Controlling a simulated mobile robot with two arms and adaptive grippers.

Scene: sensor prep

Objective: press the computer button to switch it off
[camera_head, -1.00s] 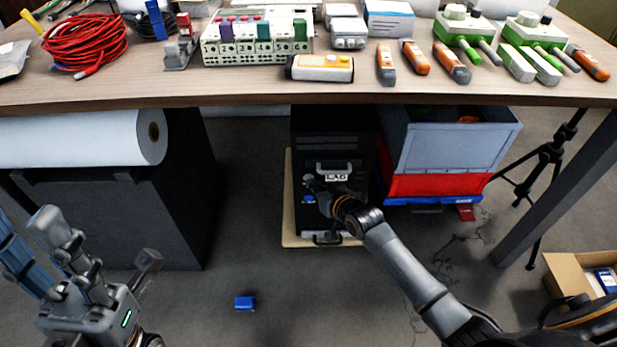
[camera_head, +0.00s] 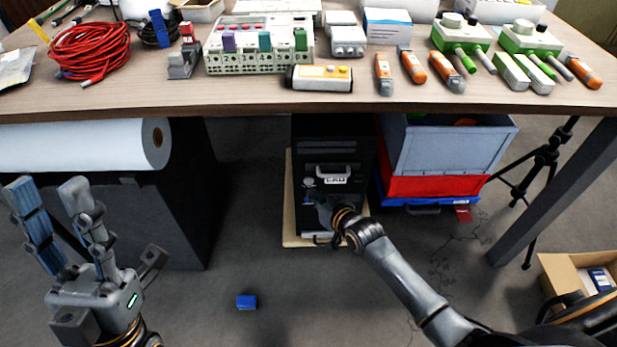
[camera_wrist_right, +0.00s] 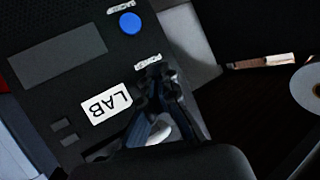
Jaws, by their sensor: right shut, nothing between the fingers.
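The computer (camera_head: 325,150) is a black tower under the table, with a white LAB label (camera_wrist_right: 105,103) on its front. In the right wrist view a round blue button (camera_wrist_right: 130,22) shows on that front, near a small white tag. My right gripper (camera_wrist_right: 158,76) is shut and empty; its fingertips are close to the front panel, beside a second small tag, and appear apart from the blue button. In the head view the right gripper (camera_head: 318,205) is in front of the lower part of the computer and hides some of it. My left gripper (camera_head: 48,190) is open and empty, at far left.
The table edge (camera_head: 200,110) runs above the computer. A grey crate on a red one (camera_head: 440,150) stands right of the computer. A dark cabinet with a white roll (camera_head: 80,145) is at left. A small blue block (camera_head: 246,302) lies on the floor. A tripod (camera_head: 545,160) stands at right.

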